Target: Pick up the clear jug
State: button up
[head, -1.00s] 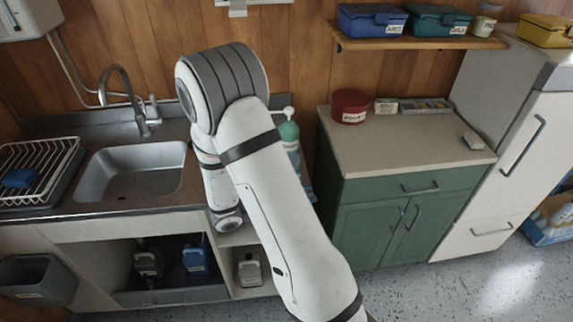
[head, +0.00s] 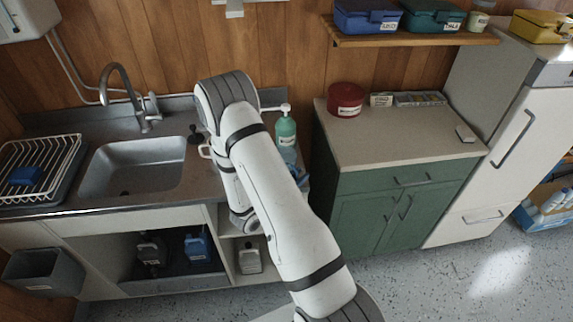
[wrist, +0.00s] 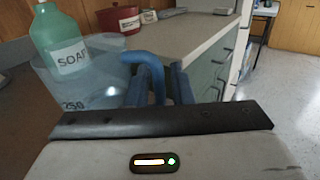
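The clear jug (wrist: 88,75) stands on the counter at the left of the wrist view, with "250" on its side and a blue handle (wrist: 150,58) on its right. In the head view a bluish part of the jug (head: 290,156) shows beside my arm, which hides the rest. My gripper (wrist: 163,72) is at the handle, its two fingers apart with the handle's downward part between them. I see a gap by the handle and cannot make out a firm grip. My gripper is hidden behind my arm in the head view.
A green soap bottle (wrist: 62,40) stands close behind the jug; it also shows in the head view (head: 286,130). The sink (head: 135,168) lies left of my arm. A green cabinet (head: 400,205) stands to the right, with a red tin (head: 346,99) on top.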

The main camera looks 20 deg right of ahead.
jog(key=shift+w+d, duration=0.2)
jog(key=shift+d, duration=0.4)
jog(key=shift+c, duration=0.5)
grip_shut()
